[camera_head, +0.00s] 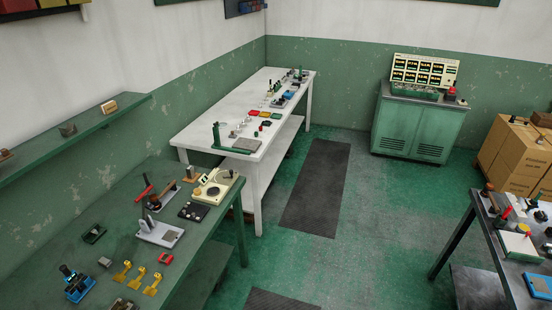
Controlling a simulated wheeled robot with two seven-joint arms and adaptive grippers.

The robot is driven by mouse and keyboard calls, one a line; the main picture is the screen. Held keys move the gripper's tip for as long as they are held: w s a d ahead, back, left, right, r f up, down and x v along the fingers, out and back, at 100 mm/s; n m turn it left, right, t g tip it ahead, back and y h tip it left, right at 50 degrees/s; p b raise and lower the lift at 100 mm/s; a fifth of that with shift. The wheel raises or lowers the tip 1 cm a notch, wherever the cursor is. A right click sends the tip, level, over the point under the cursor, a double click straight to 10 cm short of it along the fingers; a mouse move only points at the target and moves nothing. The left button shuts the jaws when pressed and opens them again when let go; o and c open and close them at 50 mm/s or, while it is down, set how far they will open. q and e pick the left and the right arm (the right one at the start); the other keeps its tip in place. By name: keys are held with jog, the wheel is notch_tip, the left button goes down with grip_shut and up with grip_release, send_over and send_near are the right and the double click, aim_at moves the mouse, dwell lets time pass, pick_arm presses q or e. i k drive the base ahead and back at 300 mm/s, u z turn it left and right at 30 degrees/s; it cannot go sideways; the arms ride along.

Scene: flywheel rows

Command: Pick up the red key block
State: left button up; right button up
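A small red block with a dark centre (165,258) lies on the green table at the lower left, near yellow pieces. It may be the red key block, but it is too small to be certain. Another flat red piece (254,113) lies on the white table among yellow and green pieces. Neither of my grippers is in view.
The green table (215,248) holds a lever press (160,230), a cream device (216,187) and several yellow pieces (137,278). The white table (215,125) stands behind. A green cabinet (410,125), cartons (515,155) and a dark table are right.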

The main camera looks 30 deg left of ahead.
aim_at(164, 259)
jog(key=u, duration=0.25)
jog(key=i, duration=1.55)
jog(key=u, duration=1.45)
jog(key=i, duration=0.9)
jog(key=u, duration=1.3)
jog(key=i, duration=0.25)
jog(key=u, duration=0.05)
